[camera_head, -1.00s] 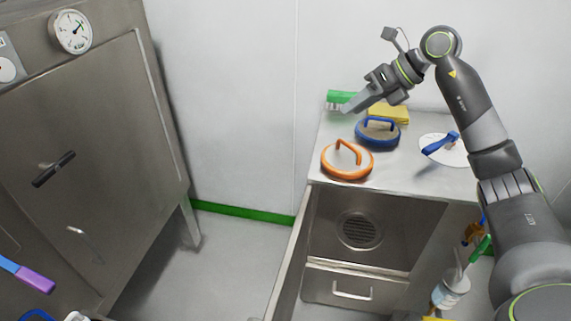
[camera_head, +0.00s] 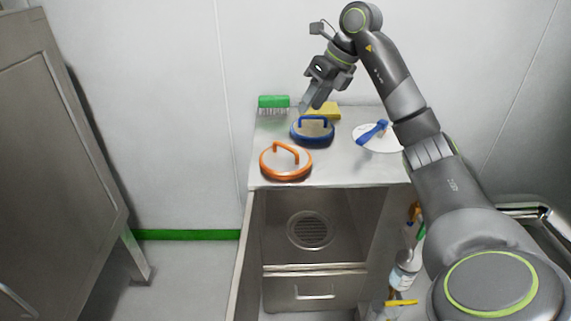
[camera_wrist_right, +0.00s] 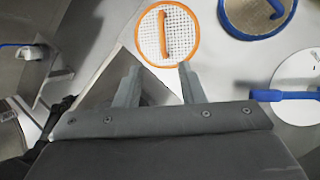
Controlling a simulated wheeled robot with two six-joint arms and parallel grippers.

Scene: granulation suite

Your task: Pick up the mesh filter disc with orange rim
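The mesh filter disc with orange rim (camera_head: 286,176) lies flat at the front left of the steel cabinet top and has an orange arched handle. In the right wrist view the orange-rimmed disc (camera_wrist_right: 150,48) shows its white mesh just beyond the fingertips. My right gripper (camera_head: 306,112) hangs above the cabinet top, behind the orange disc and near the blue-rimmed disc. In the wrist view its two fingers (camera_wrist_right: 158,70) are apart with nothing between them, so it is open and empty. My left gripper is out of view.
A blue-rimmed mesh disc (camera_head: 297,139) lies behind the orange one. A green brush (camera_head: 273,102), a yellow sponge or block (camera_head: 326,111) and a white disc with a blue handle (camera_head: 390,142) share the cabinet top (camera_head: 345,173). A wall stands close behind.

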